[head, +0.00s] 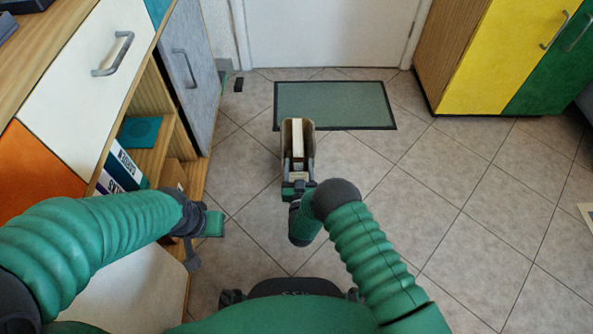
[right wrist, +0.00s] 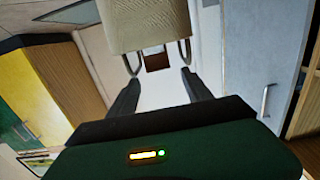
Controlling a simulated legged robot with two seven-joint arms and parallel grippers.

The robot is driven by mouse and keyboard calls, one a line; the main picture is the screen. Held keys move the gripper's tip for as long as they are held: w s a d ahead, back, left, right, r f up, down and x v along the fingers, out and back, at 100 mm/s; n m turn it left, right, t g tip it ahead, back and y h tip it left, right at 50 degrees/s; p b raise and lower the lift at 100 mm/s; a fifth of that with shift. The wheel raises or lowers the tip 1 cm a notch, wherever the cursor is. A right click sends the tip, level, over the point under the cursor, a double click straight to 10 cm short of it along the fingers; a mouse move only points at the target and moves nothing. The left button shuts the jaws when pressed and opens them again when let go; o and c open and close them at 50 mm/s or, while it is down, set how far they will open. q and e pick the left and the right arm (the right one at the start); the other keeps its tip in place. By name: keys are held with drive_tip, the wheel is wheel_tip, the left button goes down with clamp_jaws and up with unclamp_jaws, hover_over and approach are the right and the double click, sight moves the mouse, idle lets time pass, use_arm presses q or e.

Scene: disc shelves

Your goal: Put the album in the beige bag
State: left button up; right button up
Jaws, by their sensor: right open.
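The beige bag (head: 286,137) is in the middle of the head view, open at the top. A pale upright slab (head: 297,138) shows inside its mouth; I cannot tell whether it is the album. The bag also shows at the top of the right wrist view (right wrist: 150,22), with its handle loops near the fingertips. My right gripper (head: 298,166) is open at the bag's near side; its two fingers stand apart in the right wrist view (right wrist: 159,82). My left gripper (head: 201,240) is beside the shelf unit, its finger gap unclear.
The shelf unit (head: 145,152) on the left has white, orange and grey fronts. Lettered sleeves (head: 124,168) and a teal square item (head: 139,132) lie in its open compartments. A green mat (head: 335,104) lies before the white door (head: 330,32). Yellow-green cabinets (head: 490,60) stand right.

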drive_tip(key=s+d+r+g+y, duration=0.1)
drive_tip(key=s+d+r+g, duration=0.3)
drive_tip(key=d+r+g, duration=0.6)
drive_tip(key=s+d+r+g, duration=0.1)
drive_tip(key=s+d+r, duration=0.1)
drive_tip(key=s, duration=0.6)
drive_tip(key=s+d+r+g, duration=0.2)
drive_tip(key=s+d, duration=0.1)
drive_tip(key=s, duration=0.6)
drive_tip(key=s+d+r+g+h, duration=0.1)
drive_tip(key=s+d+r, duration=0.1)
drive_tip(key=s, duration=0.7)
drive_tip(key=shift+d+r+g, duration=0.3)
drive_tip(key=shift+d+g, duration=0.1)
drive_tip(key=shift+d, duration=0.1)
